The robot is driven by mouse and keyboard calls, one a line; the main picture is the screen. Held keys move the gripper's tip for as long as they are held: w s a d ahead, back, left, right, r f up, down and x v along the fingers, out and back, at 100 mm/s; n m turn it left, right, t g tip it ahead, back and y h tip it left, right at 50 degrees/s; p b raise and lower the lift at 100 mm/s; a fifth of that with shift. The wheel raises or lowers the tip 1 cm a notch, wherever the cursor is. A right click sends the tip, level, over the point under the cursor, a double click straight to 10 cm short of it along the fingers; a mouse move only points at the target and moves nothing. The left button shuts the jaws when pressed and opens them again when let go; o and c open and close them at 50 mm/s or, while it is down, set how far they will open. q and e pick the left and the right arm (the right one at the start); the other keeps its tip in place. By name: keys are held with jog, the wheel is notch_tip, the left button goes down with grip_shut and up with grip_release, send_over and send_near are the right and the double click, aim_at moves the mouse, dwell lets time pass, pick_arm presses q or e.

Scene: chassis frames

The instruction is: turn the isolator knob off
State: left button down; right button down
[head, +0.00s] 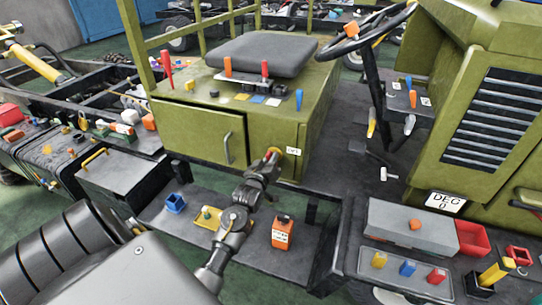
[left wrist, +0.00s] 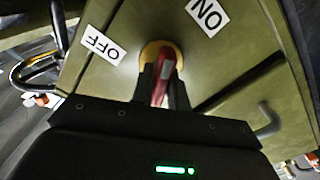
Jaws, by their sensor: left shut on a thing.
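The isolator knob is a red handle (left wrist: 162,80) on a round yellow base (left wrist: 153,49), on the front face of the green seat box (head: 190,125). In the left wrist view an OFF label (left wrist: 103,48) is to the left of the knob and an ON label (left wrist: 208,16) is to its upper right. My left gripper (head: 271,157) is shut on the red handle. Its fingers (left wrist: 160,88) stand on both sides of the handle and hide part of it. In the head view the gripper covers most of the knob, and a small white label (head: 292,151) shows beside it. My right gripper is not in view.
A door handle (head: 228,148) sits on the box front, left of the knob. Below, a step carries a blue bin (head: 175,202), a yellow tray (head: 201,219) and an orange box (head: 282,234). The steering wheel (head: 366,32) and levers stand to the right.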

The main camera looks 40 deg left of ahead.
pick_arm(q)
jog(key=n+p, duration=0.3)
jog(key=n, duration=0.3)
jog(key=shift+a+n, duration=0.1)
jog(key=shift+n, duration=0.2)
jog(key=n+p, duration=0.1)
jog(key=n, duration=0.2)
jog(key=shift+f, duration=0.1)
jog(key=shift+f+n+p, duration=0.1)
jog(key=shift+n+p, duration=0.6)
jog(key=shift+n, duration=0.7)
jog(key=c, duration=1.4)
grip_release()
jog(key=shift+a, duration=0.1)
jog(key=shift+s+f, duration=0.1)
